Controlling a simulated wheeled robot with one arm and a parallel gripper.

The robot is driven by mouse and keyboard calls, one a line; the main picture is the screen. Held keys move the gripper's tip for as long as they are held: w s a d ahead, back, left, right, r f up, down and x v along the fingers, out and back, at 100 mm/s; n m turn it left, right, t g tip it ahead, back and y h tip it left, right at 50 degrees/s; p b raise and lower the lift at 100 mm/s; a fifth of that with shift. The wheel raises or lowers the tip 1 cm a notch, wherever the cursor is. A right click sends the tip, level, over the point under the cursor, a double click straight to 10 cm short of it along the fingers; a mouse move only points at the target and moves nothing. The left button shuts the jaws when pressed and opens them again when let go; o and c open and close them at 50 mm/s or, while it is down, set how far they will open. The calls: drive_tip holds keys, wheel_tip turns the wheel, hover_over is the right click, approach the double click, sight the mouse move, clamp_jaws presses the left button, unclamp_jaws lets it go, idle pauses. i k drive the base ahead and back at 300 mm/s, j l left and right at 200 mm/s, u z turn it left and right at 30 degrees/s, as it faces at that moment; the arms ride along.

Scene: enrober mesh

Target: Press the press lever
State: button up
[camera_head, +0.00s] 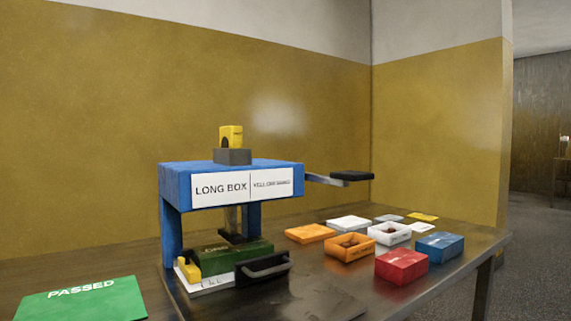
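The blue press (175,178) stands on the table, with a sign on its front reading "LONG BOX" and smaller text beside it. Its press lever (350,177) sticks out from the right side as a grey bar with a flat black pad at the end. The lever lies about level, with free air below the pad. Under the press head sits a green box (212,265), with a dark handle (264,267) in front of it. A post (233,222) comes down close above the box; I cannot tell whether they touch. My gripper is not in view.
Right of the press lie red (402,266), blue (440,246), orange (310,233) and white boxes, some open. A green "PASSED" mat (80,300) lies at front left. A yellow block (231,136) tops the press. Walls close the back; the table's right edge borders open floor (535,245).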

sight(341, 180)
drive_tip(key=i+l+u, duration=0.3)
drive_tip(key=l+u, duration=0.8)
drive_tip(key=l, duration=0.2)
drive_tip(key=l+u, duration=0.45)
drive_tip(key=k+l, duration=0.05)
drive_tip(key=l, duration=0.05)
